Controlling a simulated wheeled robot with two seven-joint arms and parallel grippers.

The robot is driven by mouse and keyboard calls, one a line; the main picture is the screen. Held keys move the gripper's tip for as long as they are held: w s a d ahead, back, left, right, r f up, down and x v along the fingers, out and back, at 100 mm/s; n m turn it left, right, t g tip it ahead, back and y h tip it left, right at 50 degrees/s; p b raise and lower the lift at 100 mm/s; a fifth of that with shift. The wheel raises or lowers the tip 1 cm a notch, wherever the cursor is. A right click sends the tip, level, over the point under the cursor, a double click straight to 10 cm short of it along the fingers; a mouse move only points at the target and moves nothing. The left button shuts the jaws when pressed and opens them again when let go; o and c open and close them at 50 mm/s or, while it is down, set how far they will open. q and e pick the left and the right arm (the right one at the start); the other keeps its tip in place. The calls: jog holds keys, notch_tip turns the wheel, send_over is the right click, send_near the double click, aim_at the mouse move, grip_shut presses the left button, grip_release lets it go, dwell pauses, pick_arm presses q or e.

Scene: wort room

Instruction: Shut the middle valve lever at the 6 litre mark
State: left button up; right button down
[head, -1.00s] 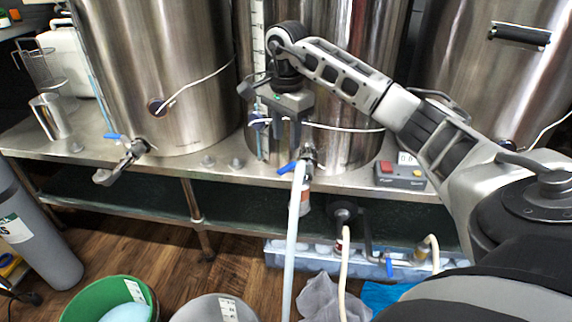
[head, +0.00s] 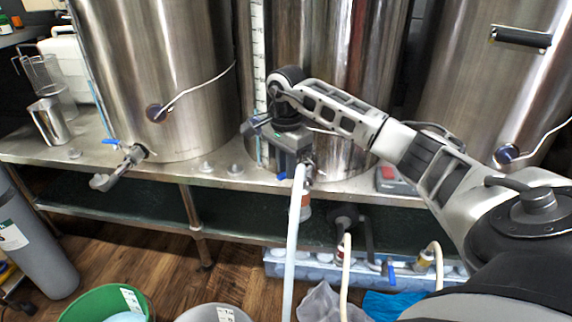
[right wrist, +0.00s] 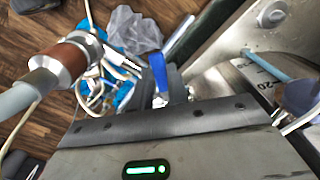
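The middle steel tank (head: 335,60) stands on the bench with a numbered scale strip (head: 257,50) on its left front; the liquid level is too small to read. Its valve has a blue lever (head: 283,175), which shows just below my right gripper (head: 290,172). In the right wrist view the blue lever (right wrist: 158,72) stands between or just beyond my two dark fingertips, which are apart; contact is unclear. A pale hose (head: 293,235) hangs from the valve; its brown coupling (right wrist: 60,65) shows in the wrist view. My left gripper is out of view.
The left tank (head: 165,70) has its own blue-levered valve (head: 122,165). A red-and-grey control box (head: 392,180) sits right on the bench, partly behind my arm. A green bucket (head: 98,305) and grey bucket (head: 212,313) stand on the floor. A pump (head: 345,215) is below the shelf.

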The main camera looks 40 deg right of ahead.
jog(key=shift+w+r+m+p, duration=0.15)
jog(key=shift+r+m+p, duration=0.15)
jog(key=shift+p, duration=0.2)
jog(key=shift+w+m+p, duration=0.2)
jog(key=shift+m+p, duration=0.2)
jog(key=shift+p, duration=0.15)
jog(key=shift+w+d+f+m, duration=0.1)
jog(key=shift+w+f+m, duration=0.2)
jog(key=shift+m, duration=0.1)
jog(key=c, duration=1.4)
grip_release()
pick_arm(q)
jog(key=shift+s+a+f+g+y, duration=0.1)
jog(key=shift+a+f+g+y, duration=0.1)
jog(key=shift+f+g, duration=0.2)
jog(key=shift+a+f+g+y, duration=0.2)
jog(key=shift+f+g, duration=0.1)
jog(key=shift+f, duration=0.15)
pick_arm(e)
jog(key=shift+o, duration=0.2)
